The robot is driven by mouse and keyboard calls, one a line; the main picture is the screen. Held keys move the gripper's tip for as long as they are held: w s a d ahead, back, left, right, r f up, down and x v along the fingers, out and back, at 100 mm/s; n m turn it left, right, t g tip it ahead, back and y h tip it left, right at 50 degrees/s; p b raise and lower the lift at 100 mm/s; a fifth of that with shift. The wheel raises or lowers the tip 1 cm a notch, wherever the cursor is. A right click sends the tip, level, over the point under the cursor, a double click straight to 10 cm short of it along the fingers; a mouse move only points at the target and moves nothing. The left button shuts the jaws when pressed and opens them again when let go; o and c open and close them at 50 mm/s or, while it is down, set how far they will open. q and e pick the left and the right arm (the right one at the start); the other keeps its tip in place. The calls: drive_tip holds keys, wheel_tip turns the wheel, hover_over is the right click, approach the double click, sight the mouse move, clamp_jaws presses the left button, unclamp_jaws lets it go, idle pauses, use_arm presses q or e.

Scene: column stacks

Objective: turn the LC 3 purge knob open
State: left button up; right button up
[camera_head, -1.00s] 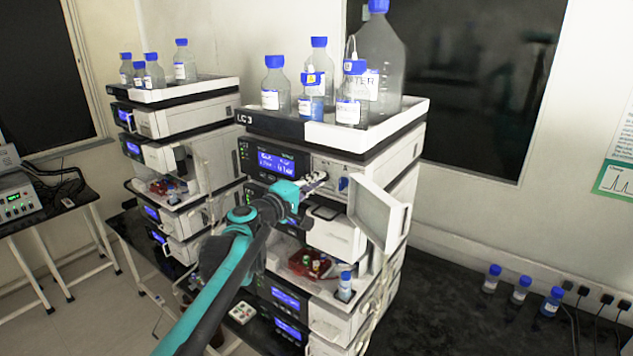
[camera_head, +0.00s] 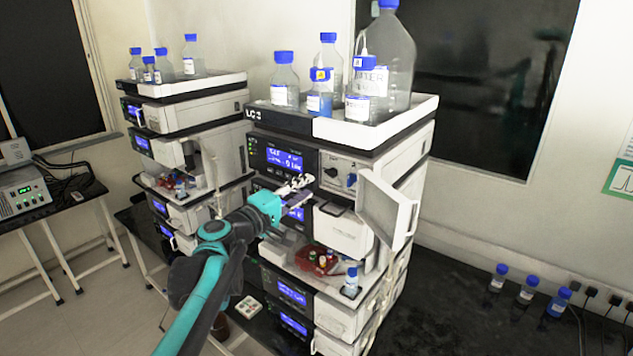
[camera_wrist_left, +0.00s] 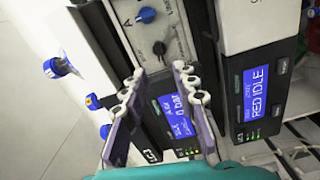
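The LC 3 stack (camera_head: 287,122) stands in the middle of the head view. Its upper module has a lit blue display (camera_head: 284,159) and a knob panel with a black knob (camera_head: 331,172) and a blue knob (camera_head: 351,180). The black knob (camera_wrist_left: 159,48) and blue knob (camera_wrist_left: 146,15) also show in the left wrist view. I cannot read which is the purge knob. My left gripper (camera_head: 297,188) is open and empty, in front of the module, lower left of the knobs. Its fingers (camera_wrist_left: 158,76) are apart and touch neither knob. My right gripper is out of view.
A white door (camera_head: 390,208) stands open right of the knobs. Several blue-capped bottles, including a large one (camera_head: 388,55), stand in the top tray (camera_head: 395,124). A second stack (camera_head: 190,112) is on the left. The black bench (camera_head: 450,290) has free room to the right.

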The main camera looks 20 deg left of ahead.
use_arm(q)
drive_tip(key=v, duration=0.3)
drive_tip(key=shift+s+a, duration=0.15)
drive_tip(key=shift+s, duration=0.15)
drive_tip(key=s+d+f+m+g+b, duration=0.2)
drive_tip(key=s+d+f+b, duration=0.15)
drive_tip(key=f, duration=0.55)
drive_tip(key=s+d+f+m+g+b, duration=0.25)
drive_tip(key=d+f+b, duration=0.2)
drive_tip(key=f, duration=0.35)
drive_tip(key=s+d+f+m+g+b, duration=0.1)
drive_tip(key=s+d+f+m+b, duration=0.25)
drive_tip(key=f, duration=0.55)
drive_tip(key=s+a+f+m+g+y+b, duration=0.1)
drive_tip(key=s+f+y+b, duration=0.1)
drive_tip(key=s+f+b, duration=0.3)
drive_tip(key=s+a+f+m+g+y+b, duration=0.1)
drive_tip(key=s+f+b, duration=0.4)
drive_tip(key=f, duration=0.8)
drive_tip(key=s+a+f+m+g+y+b, duration=0.1)
drive_tip(key=s+f+m+g+y+b, duration=0.1)
drive_tip(key=s+f+b, duration=0.3)
wheel_tip(320, 180, down, 5)
drive_tip(key=shift+s+a+r+y+b, duration=0.15)
drive_tip(key=shift+s+a+y+b, duration=0.2)
drive_tip(key=shift+y, duration=0.25)
